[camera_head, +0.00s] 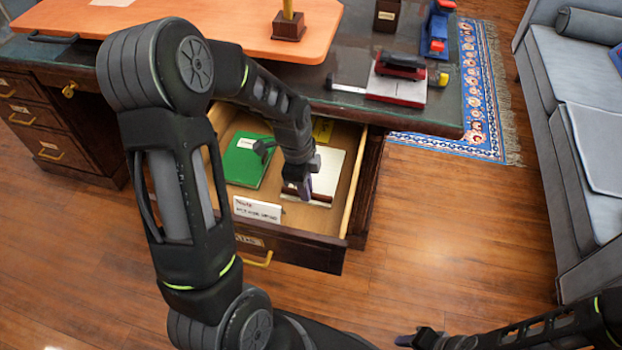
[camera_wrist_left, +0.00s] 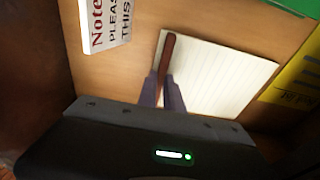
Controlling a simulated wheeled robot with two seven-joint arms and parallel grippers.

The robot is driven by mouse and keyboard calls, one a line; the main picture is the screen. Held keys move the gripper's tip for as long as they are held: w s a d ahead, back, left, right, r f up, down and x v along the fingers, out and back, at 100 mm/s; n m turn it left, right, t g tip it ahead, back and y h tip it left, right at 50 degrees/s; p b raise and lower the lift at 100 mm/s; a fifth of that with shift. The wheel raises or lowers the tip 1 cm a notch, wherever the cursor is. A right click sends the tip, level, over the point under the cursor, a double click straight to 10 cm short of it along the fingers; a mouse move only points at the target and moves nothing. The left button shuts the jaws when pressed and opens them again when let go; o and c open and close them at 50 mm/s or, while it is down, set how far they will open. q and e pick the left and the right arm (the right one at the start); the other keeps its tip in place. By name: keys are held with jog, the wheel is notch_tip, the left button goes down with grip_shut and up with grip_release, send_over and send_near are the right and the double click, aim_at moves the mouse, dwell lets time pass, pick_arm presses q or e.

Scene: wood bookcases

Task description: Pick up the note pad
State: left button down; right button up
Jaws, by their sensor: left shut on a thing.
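The note pad (camera_head: 329,172) has white lined pages and a dark red-brown binding strip along one edge. It lies in the open desk drawer, right of a green book. My left gripper (camera_head: 304,189) reaches down into the drawer at the pad's near edge. In the left wrist view the two fingers (camera_wrist_left: 163,92) are shut on the binding strip of the note pad (camera_wrist_left: 220,75). The pad still looks level with the drawer floor; I cannot tell if it is lifted. My right gripper (camera_head: 418,338) is at the bottom of the head view, away from the desk; its fingers are unclear.
The drawer (camera_head: 348,215) also holds a green book (camera_head: 246,160), a yellow item (camera_head: 322,129) and a white "Note" card (camera_head: 257,209) at its front. The desk top (camera_head: 340,92) overhangs the drawer's back. A grey sofa (camera_head: 570,100) stands right; open wood floor lies between.

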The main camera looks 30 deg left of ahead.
pick_arm(q)
jog(key=shift+r, duration=0.15)
notch_tip(320, 180, up, 10)
jog(key=p, duration=0.1)
jog(key=shift+p, duration=0.3)
dwell(0.5)
